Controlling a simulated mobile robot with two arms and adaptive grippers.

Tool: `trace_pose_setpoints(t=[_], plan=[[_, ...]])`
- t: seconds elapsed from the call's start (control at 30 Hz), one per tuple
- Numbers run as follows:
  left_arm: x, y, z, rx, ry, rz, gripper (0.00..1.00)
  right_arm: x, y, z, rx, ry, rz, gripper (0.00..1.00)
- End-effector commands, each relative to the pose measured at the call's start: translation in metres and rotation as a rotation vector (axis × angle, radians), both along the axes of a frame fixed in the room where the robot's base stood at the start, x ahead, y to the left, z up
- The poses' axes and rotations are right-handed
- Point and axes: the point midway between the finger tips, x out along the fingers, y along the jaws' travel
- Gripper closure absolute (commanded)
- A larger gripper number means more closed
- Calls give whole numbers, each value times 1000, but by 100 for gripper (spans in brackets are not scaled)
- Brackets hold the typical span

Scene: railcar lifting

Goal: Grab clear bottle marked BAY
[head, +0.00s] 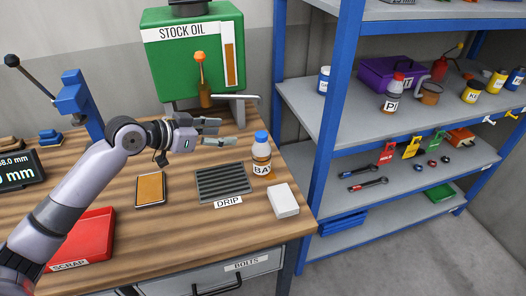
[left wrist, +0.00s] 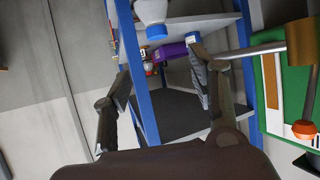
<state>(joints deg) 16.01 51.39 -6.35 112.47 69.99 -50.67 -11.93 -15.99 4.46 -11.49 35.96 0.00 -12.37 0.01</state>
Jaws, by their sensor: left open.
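The clear bottle (head: 261,158) has a blue cap, amber contents and a white label of which "BA" can be read. It stands upright near the bench's right end, beside the DRIP grate. My left gripper (head: 221,131) is open and empty, left of the bottle and apart from it, fingers pointing right. In the left wrist view, which looks upside down, the bottle (left wrist: 151,11) shows at the top edge, beyond the open fingers (left wrist: 158,62), its body partly cut off. My right gripper is not in view.
A DRIP grate (head: 223,182) and a white block (head: 283,201) lie near the bottle. The green STOCK OIL tank (head: 190,60), with a spout (head: 235,98), stands behind. A blue-framed shelf (head: 328,150) rises to the right. A red SCRAP tray (head: 92,235) is at left.

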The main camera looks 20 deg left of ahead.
Motion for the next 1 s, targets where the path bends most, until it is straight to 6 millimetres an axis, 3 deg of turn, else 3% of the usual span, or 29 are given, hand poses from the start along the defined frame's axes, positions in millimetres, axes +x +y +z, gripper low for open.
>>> trace_pose_setpoints(t=[0.1, 0.23, 0.37, 0.6, 0.77, 1.0], plan=[[20, -15, -6, -8, -1, -1, 46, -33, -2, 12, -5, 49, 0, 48], [42, -29, -19, -6, 1, -1, 46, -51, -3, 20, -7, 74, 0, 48], [60, -41, -31, -5, 1, -1, 46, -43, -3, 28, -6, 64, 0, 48], [74, -50, -43, 0, 0, -1, 46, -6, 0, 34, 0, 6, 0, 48], [84, -58, -48, -4, 2, 0, 46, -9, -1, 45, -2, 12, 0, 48], [106, -72, -64, -2, 0, 1, 46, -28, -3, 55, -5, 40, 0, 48]])
